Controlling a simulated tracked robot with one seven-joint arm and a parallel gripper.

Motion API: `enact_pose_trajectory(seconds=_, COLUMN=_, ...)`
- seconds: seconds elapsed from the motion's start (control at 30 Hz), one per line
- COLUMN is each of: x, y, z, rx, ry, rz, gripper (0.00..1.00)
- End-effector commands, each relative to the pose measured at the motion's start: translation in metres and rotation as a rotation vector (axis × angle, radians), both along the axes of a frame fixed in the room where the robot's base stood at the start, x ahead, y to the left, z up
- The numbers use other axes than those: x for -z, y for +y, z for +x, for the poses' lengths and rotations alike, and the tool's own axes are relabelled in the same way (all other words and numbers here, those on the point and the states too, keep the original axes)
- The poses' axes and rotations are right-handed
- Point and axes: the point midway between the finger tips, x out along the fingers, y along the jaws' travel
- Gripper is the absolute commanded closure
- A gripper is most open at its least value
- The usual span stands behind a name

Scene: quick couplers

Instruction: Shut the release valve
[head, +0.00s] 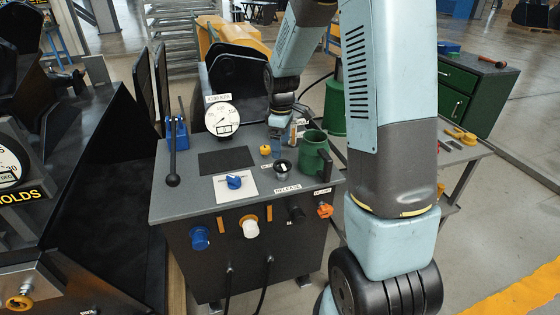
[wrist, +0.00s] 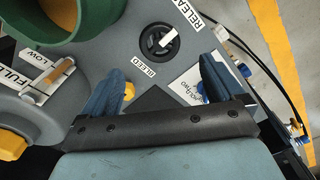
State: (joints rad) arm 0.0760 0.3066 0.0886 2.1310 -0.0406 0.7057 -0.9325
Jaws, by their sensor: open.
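The release valve looks to be a black round knob (head: 282,167) with a white pointer stripe, on the grey bench top (head: 190,198) near a RELEASE label. In the wrist view the knob (wrist: 158,46) lies between a RELEASE label and a BLEED label. Its white stripe runs diagonally. My gripper (head: 284,147) is above and behind the knob in the head view. In the wrist view the two blue fingers of my gripper (wrist: 162,66) are spread apart, with nothing between them. The knob appears just beyond the fingertips, not held.
A green open container (head: 313,145) stands close right of the knob. A yellow cap (head: 265,150), blue knob on a white card (head: 234,182), dial gauge (head: 221,119) and black lever (head: 173,150) stand to the left. Coloured couplers (head: 250,227) line the front panel.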

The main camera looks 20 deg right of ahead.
Motion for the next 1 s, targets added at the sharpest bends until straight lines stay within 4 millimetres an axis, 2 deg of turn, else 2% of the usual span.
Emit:
enact_pose_trajectory(seconds=0.03, x=0.010, y=0.000, z=-0.001, rx=0.000, ry=0.004, rz=0.001, gripper=0.06)
enact_pose_trajectory(seconds=0.2, x=0.039, y=0.000, z=-0.001, rx=0.000, ry=0.004, rz=0.000, gripper=0.06)
enact_pose_trajectory(seconds=0.4, x=0.063, y=0.000, z=0.000, rx=0.000, ry=0.002, rz=0.000, gripper=0.06)
enact_pose_trajectory(seconds=0.6, x=0.072, y=0.000, z=0.000, rx=0.000, ry=0.000, rz=0.000, gripper=0.06)
enact_pose_trajectory(seconds=0.87, x=0.073, y=0.000, z=0.000, rx=0.000, ry=0.000, rz=0.000, gripper=0.06)
enact_pose_trajectory(seconds=1.0, x=0.073, y=0.000, z=0.000, rx=0.000, ry=0.000, rz=0.000, gripper=0.18)
